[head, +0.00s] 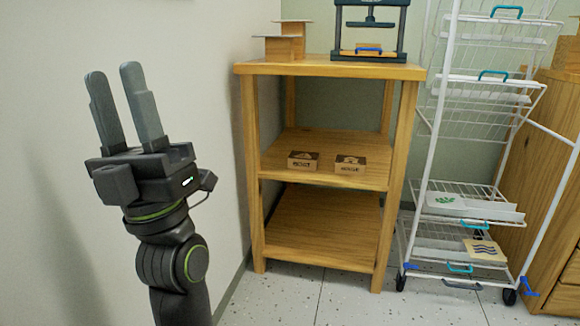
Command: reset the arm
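My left arm rises from the bottom left of the head view, with its gripper (126,107) pointing up in front of the pale wall. Its two grey fingers stand apart with a gap between them, and nothing is held. It is to the left of the wooden shelf unit and apart from it. My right arm and gripper do not show.
A wooden shelf unit (322,192) stands by the wall, with two small labelled blocks (303,160) on its middle shelf and a dark press (370,25) on top. A white wire rack (434,120) on wheels stands right of it. A wooden cabinet (550,130) is at far right.

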